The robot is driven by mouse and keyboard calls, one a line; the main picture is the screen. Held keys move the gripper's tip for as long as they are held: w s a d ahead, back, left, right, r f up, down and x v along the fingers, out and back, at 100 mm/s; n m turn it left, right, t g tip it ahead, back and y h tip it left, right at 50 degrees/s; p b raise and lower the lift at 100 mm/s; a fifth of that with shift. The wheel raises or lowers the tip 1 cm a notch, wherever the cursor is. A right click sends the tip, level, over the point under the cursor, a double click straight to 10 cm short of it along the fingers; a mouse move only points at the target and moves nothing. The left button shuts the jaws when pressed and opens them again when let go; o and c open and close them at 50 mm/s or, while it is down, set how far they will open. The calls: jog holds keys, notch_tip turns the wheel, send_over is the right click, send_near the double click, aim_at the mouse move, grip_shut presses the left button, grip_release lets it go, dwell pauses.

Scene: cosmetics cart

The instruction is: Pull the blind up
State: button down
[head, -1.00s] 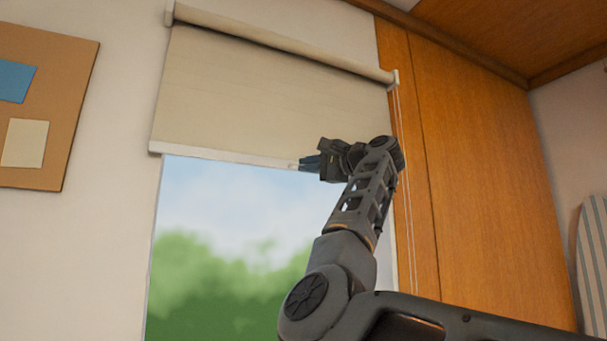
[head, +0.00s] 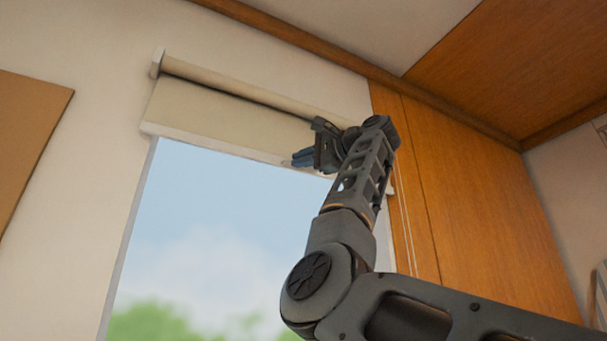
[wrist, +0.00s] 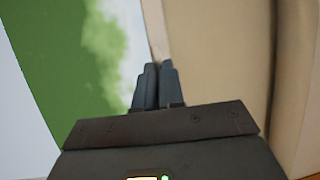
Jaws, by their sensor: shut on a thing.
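The cream roller blind (head: 225,115) hangs at the top of the window, with only a short strip of cloth below its roll. Its pale bottom bar (head: 215,146) runs across the window opening. My gripper (head: 298,159) is at this bar, right of its middle, with its fingers pointing left. In the wrist view my gripper's two fingers (wrist: 158,84) are close together at the bar (wrist: 157,40), with the cream cloth (wrist: 210,60) to the right. The fingers hide the part of the bar between them.
Below the bar is open window (head: 210,230) with sky and blurred greenery. A wooden cabinet (head: 450,190) stands close on the right, with thin cords (head: 404,225) hanging beside it. A wooden ceiling trim (head: 290,45) runs above the blind. A brown board (head: 25,140) hangs at left.

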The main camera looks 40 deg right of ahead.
jog(key=shift+r, duration=0.25)
jog(key=c, duration=1.2)
grip_release()
jog(key=shift+c, duration=0.2)
jog(key=s+f+b, duration=0.1)
jog(key=s+b, duration=0.2)
jog(key=s, duration=0.4)
jog(key=shift+s+d, duration=0.35)
jog(key=shift+d, duration=0.1)
